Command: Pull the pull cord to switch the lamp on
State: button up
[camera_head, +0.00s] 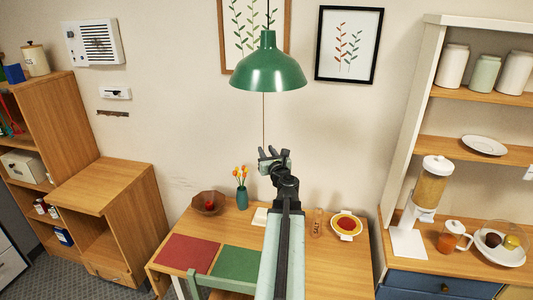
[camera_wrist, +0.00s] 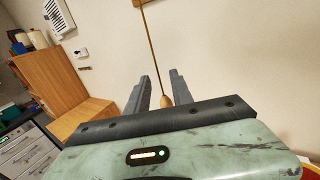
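The green lamp (camera_head: 268,70) hangs in the upper middle of the head view, with no glow visible at its shade. Its thin pull cord (camera_head: 263,118) drops from the shade to my gripper (camera_head: 269,153). In the wrist view the cord (camera_wrist: 149,40) ends in a wooden knob (camera_wrist: 166,101). My gripper (camera_wrist: 159,76) is open, its two fingers apart. The cord and knob appear between the fingers, the knob nearer the right one. I cannot tell whether the knob touches a finger. In the head view the gripper hides the knob.
Below stands a wooden table with a green vase (camera_head: 242,197), a brown bowl (camera_head: 208,203), a soup bowl (camera_head: 346,225) and red and green mats. Wooden shelves (camera_head: 108,190) stand left, a white shelf unit (camera_head: 404,150) right. Space around the cord is clear.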

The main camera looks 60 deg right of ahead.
jog(key=x, duration=0.6)
jog(key=shift+w+d, duration=0.15)
jog(key=shift+w, duration=0.1)
grip_shut()
jog(key=shift+f, duration=0.15)
jog(key=shift+f+b, duration=1.15)
jog(key=shift+b, duration=0.1)
grip_release()
jog(key=v, duration=0.8)
